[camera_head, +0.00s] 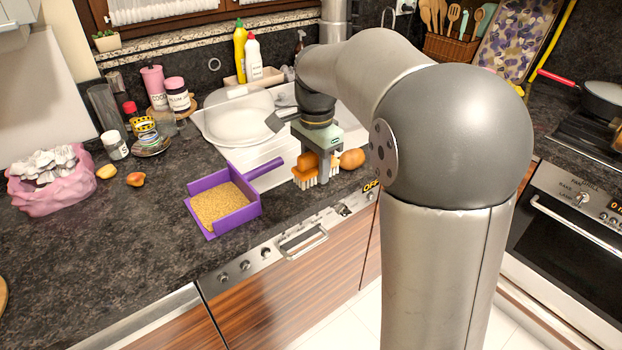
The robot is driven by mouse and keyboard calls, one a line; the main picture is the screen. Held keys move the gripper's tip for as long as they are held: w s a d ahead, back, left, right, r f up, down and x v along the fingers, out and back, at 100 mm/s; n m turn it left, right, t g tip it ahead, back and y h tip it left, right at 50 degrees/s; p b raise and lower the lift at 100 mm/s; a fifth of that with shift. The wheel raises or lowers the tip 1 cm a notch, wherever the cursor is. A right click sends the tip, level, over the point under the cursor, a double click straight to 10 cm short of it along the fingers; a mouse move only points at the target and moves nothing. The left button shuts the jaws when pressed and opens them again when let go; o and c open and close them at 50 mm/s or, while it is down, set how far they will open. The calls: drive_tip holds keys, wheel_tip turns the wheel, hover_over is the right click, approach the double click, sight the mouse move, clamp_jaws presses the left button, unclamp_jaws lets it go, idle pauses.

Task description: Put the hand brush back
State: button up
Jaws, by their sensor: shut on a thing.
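The hand brush (306,170) has an orange body and pale bristles that point down. My gripper (320,165) is shut on it, above the front of the counter near the sink. Part of the brush is hidden behind the gripper fingers. I cannot tell whether the bristles touch the surface below. A purple dustpan (250,213) lies on the counter to the left of the brush, its handle pointing up and right towards the gripper. The dustpan holds a heap of yellowish grains (221,205).
A white sink (240,120) lies behind the gripper. A round orange-brown item (352,159) is close right of the gripper. Jars (177,94), small fruit (136,179) and a pink bag (52,185) stand left. Dark counter (110,245) left of the dustpan is clear.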

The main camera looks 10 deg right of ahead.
drive_tip(key=w+f, duration=0.2)
drive_tip(key=w, duration=0.1)
drive_tip(key=w+f+p, duration=0.1)
drive_tip(key=w+f, duration=0.4)
drive_tip(key=w, duration=0.1)
drive_tip(key=shift+f, duration=0.35)
drive_tip(key=shift+w+f, duration=0.15)
drive_tip(key=shift+f, duration=1.4)
drive_tip(key=shift+f, duration=0.2)
drive_tip(key=o, duration=0.9)
drive_tip(key=shift+r, duration=0.1)
